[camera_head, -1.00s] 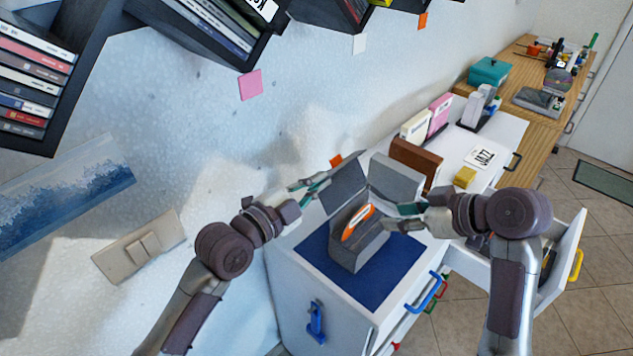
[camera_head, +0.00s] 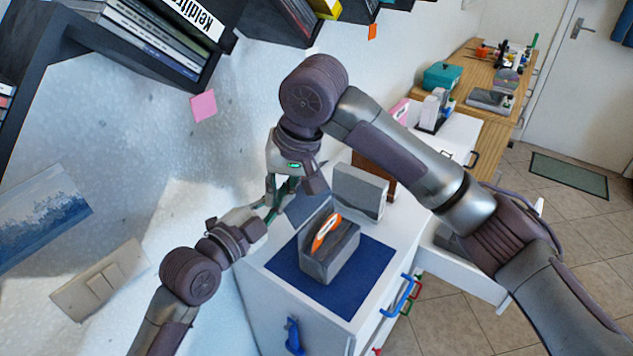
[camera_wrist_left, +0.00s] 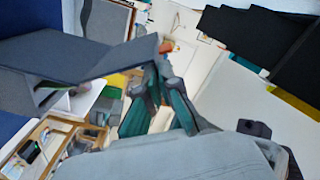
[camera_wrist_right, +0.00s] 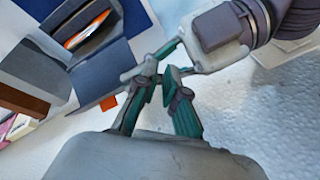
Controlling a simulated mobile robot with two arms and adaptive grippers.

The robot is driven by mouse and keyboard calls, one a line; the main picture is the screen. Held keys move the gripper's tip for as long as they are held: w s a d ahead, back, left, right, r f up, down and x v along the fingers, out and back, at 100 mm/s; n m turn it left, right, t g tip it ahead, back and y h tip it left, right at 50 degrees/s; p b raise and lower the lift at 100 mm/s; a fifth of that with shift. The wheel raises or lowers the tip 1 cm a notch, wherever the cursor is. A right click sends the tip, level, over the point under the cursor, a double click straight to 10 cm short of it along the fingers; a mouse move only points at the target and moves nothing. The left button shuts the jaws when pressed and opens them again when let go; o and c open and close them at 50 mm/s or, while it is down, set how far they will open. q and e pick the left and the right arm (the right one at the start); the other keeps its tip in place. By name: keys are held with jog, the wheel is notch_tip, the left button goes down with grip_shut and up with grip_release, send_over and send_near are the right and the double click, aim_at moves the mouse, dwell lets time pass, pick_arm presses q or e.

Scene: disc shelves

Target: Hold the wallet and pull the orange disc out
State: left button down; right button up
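The grey wallet (camera_head: 338,262) stands open on a blue mat (camera_head: 300,272), its dark cover (camera_head: 302,204) raised behind. The orange disc (camera_head: 325,231) is upright in the wallet's slot; both also show in the right wrist view, disc (camera_wrist_right: 87,30). My left gripper (camera_head: 274,204) is at the cover's left edge. In the left wrist view its fingertips (camera_wrist_left: 156,67) come together at a corner of the grey cover (camera_wrist_left: 90,62). My right gripper (camera_head: 280,187) is beside the left one, away from the disc; its fingertips (camera_wrist_right: 156,82) look slightly apart and empty, partly overlapped by the left fingers.
A grey block (camera_head: 360,190) stands right behind the wallet. Beyond it are a brown box (camera_head: 390,190), white holders (camera_head: 432,112) and a teal box (camera_head: 442,76). An open drawer (camera_head: 470,268) sticks out at right. Dark disc shelves (camera_head: 190,58) hang above on the wall.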

jog(key=w+d+m+h, duration=0.3)
jog(key=d+m+h, duration=0.25)
jog(key=m, duration=0.35)
send_over(327, 237)
jog(key=shift+t, duration=0.4)
notch_tip(327, 237, down, 12)
jog(key=shift+s+a+f, duration=0.1)
jog(key=shift+a, duration=0.05)
grip_shut()
